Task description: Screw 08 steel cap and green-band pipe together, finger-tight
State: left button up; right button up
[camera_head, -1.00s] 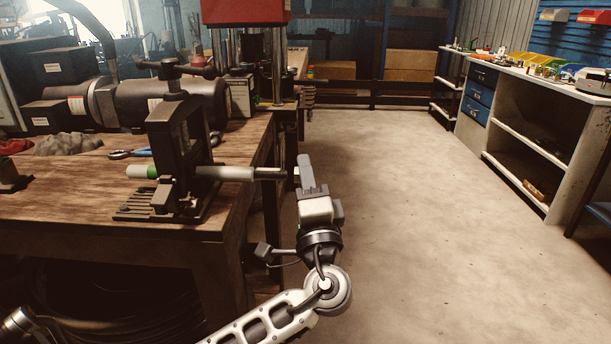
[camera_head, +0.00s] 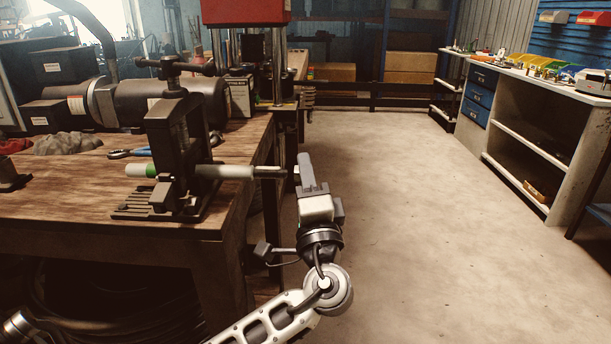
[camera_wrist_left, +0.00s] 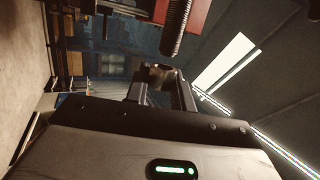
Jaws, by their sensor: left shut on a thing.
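The green-band pipe (camera_head: 226,172) lies level through a dark clamp (camera_head: 176,140) on the bench's right side. Its green band (camera_head: 152,171) is left of the clamp, and its dark right end (camera_head: 269,173) sticks out past the bench edge. My left gripper (camera_head: 302,171) is at that end, shut on a small dark piece, seemingly the steel cap. In the left wrist view the cap (camera_wrist_left: 160,75) sits between the fingertips. A dark ribbed rod (camera_wrist_left: 175,28), probably the pipe's threaded end, ends just above it, looking slightly apart. My right gripper is not in view.
A red-topped press (camera_head: 245,12) stands behind. Open floor (camera_head: 410,200) lies to the right, with a shelved counter (camera_head: 525,150) beyond.

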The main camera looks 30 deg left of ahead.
pick_arm(q)
jog(key=shift+s+a, duration=0.4)
jog(key=shift+a, duration=0.3)
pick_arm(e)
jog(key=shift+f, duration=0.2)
pick_arm(q)
jog(key=o, duration=1.1)
jog(key=shift+c, duration=0.2)
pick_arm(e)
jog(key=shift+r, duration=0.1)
pick_arm(q)
jog(key=b+v, duration=0.4)
jog(key=v, duration=1.2)
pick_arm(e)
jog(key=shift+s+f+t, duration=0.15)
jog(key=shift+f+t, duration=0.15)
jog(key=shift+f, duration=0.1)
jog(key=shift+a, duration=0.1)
